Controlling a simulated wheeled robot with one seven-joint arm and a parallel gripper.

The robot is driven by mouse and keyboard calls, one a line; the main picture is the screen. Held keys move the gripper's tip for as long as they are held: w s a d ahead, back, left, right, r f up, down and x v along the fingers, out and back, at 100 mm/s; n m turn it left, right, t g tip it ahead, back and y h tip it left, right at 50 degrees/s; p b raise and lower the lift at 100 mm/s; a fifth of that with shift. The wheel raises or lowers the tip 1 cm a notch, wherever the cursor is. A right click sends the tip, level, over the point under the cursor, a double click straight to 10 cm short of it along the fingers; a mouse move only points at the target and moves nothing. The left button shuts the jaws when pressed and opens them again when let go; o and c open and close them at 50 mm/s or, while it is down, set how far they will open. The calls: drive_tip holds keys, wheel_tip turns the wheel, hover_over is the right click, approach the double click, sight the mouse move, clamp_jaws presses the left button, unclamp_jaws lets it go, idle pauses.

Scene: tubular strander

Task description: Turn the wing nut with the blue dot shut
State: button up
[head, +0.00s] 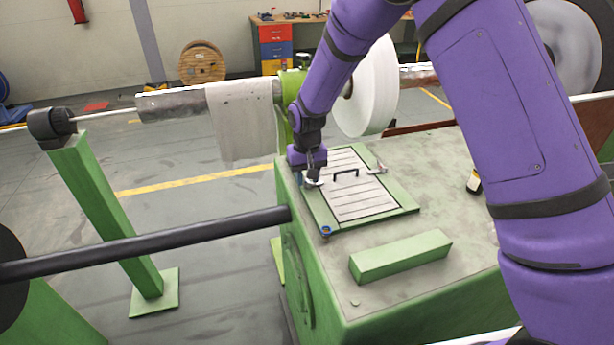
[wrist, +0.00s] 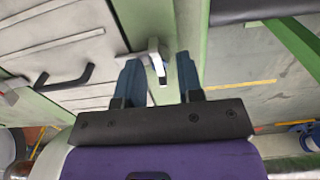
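A slatted pale lid (head: 360,196) with a black handle (head: 344,173) lies in a green frame on top of the green machine box. A small blue-topped part (head: 326,231), perhaps the wing nut with the blue dot, sits at the frame's near left corner. My gripper (head: 312,180) points down at the frame's left edge, farther back. In the wrist view my gripper (wrist: 158,66) has its two fingers apart, with a bent silver metal piece (wrist: 153,58) showing between their tips. I cannot tell whether they touch it. No blue dot shows in the wrist view.
Another silver fastener (head: 377,167) sits at the lid's far right. A green block (head: 400,255) lies on the box top in front of the lid. A dark bar (head: 150,245) runs in from the left to the box. A white reel (head: 366,92) stands behind.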

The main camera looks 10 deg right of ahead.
drive_tip(key=shift+r, duration=0.1)
wheel_tip(320, 180, up, 11)
idle(0.4)
drive_tip(key=s+d+r+m+t, duration=0.1)
drive_tip(key=s+d+r, duration=0.6)
drive_tip(key=r, duration=0.2)
drive_tip(key=s+d+r+t, duration=0.2)
drive_tip(key=s+d+r, duration=0.5)
drive_tip(key=r, duration=0.2)
drive_tip(key=s+d, duration=0.3)
drive_tip(key=s, duration=0.4)
drive_tip(key=s+d+r+t, duration=0.1)
drive_tip(key=s+d, duration=0.1)
drive_tip(key=s, duration=0.5)
drive_tip(key=s+d+r+m+t, duration=0.1)
drive_tip(key=s+d, duration=0.2)
drive_tip(key=s, duration=0.4)
drive_tip(key=shift+d+r, duration=0.25)
drive_tip(key=shift+d, duration=0.05)
